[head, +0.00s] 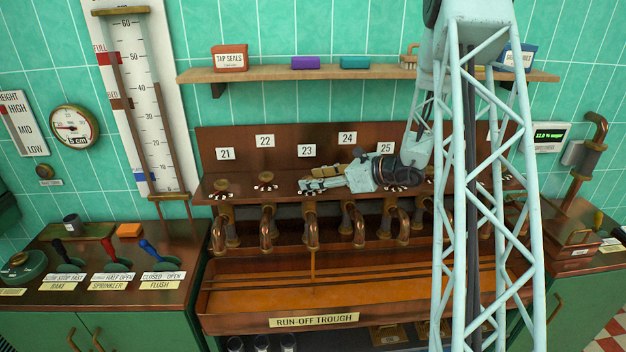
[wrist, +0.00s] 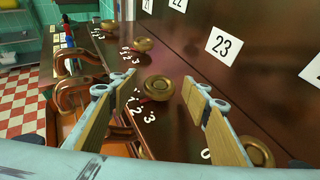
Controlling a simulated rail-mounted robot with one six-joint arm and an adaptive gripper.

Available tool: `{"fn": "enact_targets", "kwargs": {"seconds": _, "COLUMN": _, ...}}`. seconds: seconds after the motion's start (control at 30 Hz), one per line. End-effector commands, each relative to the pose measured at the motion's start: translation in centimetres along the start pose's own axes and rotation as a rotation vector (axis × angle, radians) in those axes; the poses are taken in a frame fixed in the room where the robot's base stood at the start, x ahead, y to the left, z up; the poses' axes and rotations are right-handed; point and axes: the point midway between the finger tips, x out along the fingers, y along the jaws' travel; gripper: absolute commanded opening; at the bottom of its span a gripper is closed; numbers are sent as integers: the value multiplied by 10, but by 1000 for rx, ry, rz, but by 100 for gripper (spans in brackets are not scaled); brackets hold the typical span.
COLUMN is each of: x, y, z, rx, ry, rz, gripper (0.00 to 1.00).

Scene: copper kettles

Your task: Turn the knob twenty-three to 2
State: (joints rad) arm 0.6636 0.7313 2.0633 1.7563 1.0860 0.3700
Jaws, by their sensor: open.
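Knob twenty-three (wrist: 157,88) is a round brass knob in the wrist view, with white numerals on the dark ledge beside it. A red mark shows at its base; I cannot tell exactly which numeral it points to. Label 23 (head: 307,151) is on the back board, and also shows in the wrist view (wrist: 223,45). My gripper (head: 303,186) is open and lies low over the ledge below that label, hiding the knob in the head view. In the wrist view, the knob appears between my two fingers (wrist: 157,82), close to their tips, with gaps on both sides.
Neighbouring knobs stand close: one farther left (wrist: 142,45) and one beside my right finger (wrist: 257,152). Copper spouts (head: 312,232) line the front, and a stream falls below label 23 into the run-off trough (head: 240,303). A shelf (head: 280,73) hangs above.

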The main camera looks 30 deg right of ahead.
Motion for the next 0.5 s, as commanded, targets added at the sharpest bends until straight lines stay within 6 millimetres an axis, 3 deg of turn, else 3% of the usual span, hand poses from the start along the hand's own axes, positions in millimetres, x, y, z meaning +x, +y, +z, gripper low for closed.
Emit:
{"fn": "enact_targets", "kwargs": {"seconds": 0.37, "x": 3, "y": 0, "z": 0, "rx": 0, "ry": 0, "rz": 0, "gripper": 44}}
{"fn": "enact_targets", "kwargs": {"seconds": 0.5, "x": 3, "y": 0, "z": 0, "rx": 0, "ry": 0, "rz": 0, "gripper": 32}}
